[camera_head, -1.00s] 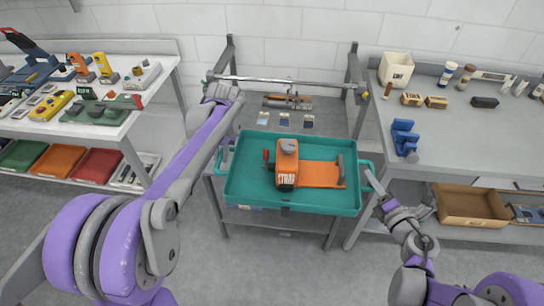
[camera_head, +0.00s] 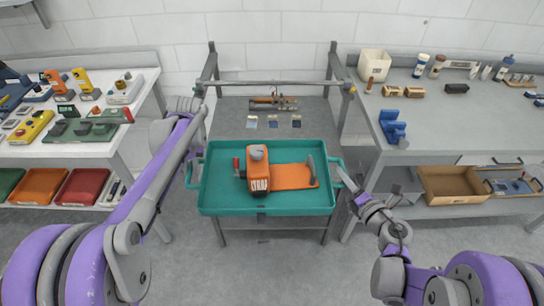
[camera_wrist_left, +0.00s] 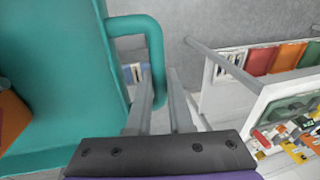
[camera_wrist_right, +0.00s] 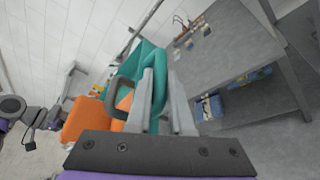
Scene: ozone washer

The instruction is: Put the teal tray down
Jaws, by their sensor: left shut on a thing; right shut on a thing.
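The teal tray (camera_head: 210,203) is held level between my two grippers, in front of and overlapping the near part of a low grey table (camera_head: 228,125). Whether it touches the table cannot be told. An orange strapping tool (camera_head: 257,172) on an orange base lies in it. My left gripper (camera_wrist_left: 158,105) is shut on the tray's left handle (camera_wrist_left: 152,40); in the head view it is largely hidden by my arm. My right gripper (camera_wrist_right: 163,105) is shut on the right handle (camera_wrist_right: 160,88), also seen at the tray's right side in the head view (camera_head: 345,178).
A metal bar (camera_head: 280,83) spans the low table's posts; small parts lie behind the tray. Left stands a shelf table (camera_head: 75,150) with tools and coloured trays. Right is a grey bench (camera_head: 450,125) with a blue vise-like block (camera_head: 392,127) and a cardboard box (camera_head: 455,187) below.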

